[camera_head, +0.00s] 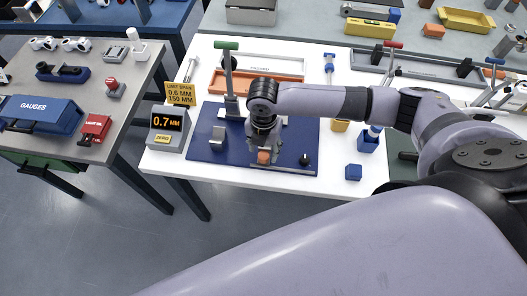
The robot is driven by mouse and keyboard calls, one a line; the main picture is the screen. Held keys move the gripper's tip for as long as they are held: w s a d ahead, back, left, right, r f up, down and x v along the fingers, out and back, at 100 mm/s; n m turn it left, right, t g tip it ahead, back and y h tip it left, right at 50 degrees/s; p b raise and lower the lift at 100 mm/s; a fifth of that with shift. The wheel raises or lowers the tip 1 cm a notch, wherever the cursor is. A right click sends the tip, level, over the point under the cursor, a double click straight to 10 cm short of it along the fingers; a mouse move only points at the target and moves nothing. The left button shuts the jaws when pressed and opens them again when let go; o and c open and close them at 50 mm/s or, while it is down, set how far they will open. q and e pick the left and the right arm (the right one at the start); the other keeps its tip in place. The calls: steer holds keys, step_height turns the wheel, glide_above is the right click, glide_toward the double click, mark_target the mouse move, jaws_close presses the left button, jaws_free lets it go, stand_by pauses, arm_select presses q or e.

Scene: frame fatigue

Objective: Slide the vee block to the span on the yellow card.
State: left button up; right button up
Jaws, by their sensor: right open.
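The yellow card (181,96) stands behind the grey readout (167,124) and reads "LIMIT SPAN 0.6 MM 150 MM"; the readout shows 0.7 MM. A blue base plate (205,166) lies to the right of the readout. A grey block (217,143) stands on its left part. A small orange block (263,157) sits near a pale strip at the plate's front. I cannot tell which is the vee block. My right gripper (263,146) points down just above the orange block, open; its fingertips are small and contact is unclear. My left gripper is not in view.
A green-topped lever (228,70) rises behind the grey block. A small black knob (305,159) is at the plate's right. A grey table with gauges (41,112) stands left, across a floor gap.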

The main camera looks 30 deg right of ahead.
mark_target(264, 155)
step_height(264, 155, up, 9)
steer(key=shift+f, duration=0.15)
stand_by(0.6)
